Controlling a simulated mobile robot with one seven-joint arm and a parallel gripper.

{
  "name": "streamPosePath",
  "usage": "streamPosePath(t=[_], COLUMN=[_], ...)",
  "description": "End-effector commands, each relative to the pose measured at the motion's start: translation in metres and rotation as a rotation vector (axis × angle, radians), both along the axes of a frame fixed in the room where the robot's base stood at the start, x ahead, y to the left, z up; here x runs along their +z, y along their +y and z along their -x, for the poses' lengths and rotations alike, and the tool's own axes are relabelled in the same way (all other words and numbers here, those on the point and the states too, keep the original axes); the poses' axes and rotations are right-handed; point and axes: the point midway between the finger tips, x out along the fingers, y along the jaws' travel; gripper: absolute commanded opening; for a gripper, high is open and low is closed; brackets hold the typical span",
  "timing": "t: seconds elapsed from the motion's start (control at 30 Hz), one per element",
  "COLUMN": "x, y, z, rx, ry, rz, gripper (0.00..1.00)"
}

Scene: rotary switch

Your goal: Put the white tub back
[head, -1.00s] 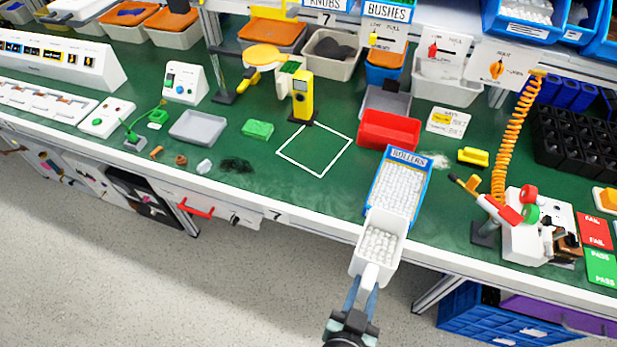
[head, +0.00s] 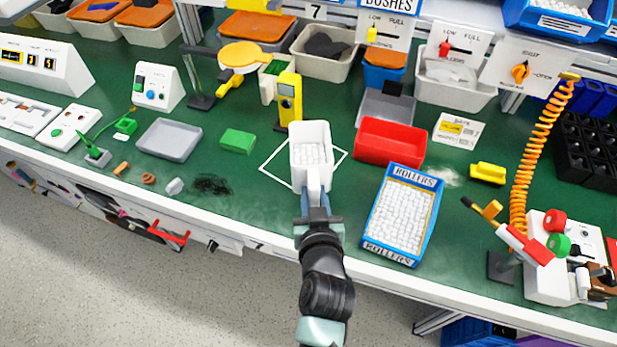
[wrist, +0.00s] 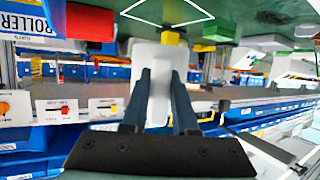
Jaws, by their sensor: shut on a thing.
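The white tub (head: 296,158) holds small white rollers. My gripper (head: 314,196) is shut on the tub's handle at its near side. The tub appears over the white outlined square (head: 272,175) on the green bench, covering its middle; I cannot tell from the head view whether it touches the bench. In the wrist view the tub (wrist: 160,62) is between the two fingers of my gripper (wrist: 160,90), and the outlined square (wrist: 200,12) shows beyond it, apart from the tub.
The blue ROLLERS box (head: 401,212) and red bin (head: 390,140) stand to the right. A yellow device (head: 288,98) stands close behind the tub. A green block (head: 238,141) and grey tray (head: 169,139) lie left. The bench's front edge (head: 225,228) runs below my arm.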

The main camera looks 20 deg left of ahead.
Motion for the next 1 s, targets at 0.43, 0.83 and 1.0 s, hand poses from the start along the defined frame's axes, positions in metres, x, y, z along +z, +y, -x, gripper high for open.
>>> streamPosePath(t=[0.43, 0.83, 1.0], x=[-0.061, -0.099, -0.099], y=[0.0, 0.0, 0.0], z=[-0.001, -0.001, -0.001], rx=[0.0, -0.001, -0.001], ry=[-0.003, -0.004, -0.004], rz=[-0.001, -0.001, -0.001], gripper=[0.0, 0.0, 0.0])
